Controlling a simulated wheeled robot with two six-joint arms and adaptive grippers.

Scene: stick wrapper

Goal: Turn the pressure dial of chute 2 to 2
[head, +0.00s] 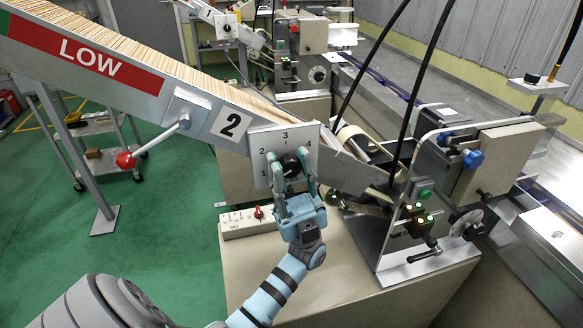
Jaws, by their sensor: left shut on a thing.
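The pressure dial is a black knob (291,163) on a white square plate (262,139) marked with numbers; 2, 3 and 4 show around it. The plate sits on the chute (196,88) beside the label "2" (231,124). My left gripper (291,172) reaches up from below, its two fingers on either side of the knob and shut on it. The fingers cover the lower part of the plate. I cannot tell which number the knob points to. My right gripper is not in view.
A lever with a red ball (125,160) sticks out left of the dial. A switch box with a red knob (258,212) lies below. A machine panel with lit buttons (419,213) stands to the right. Black cables (411,95) hang down in the middle.

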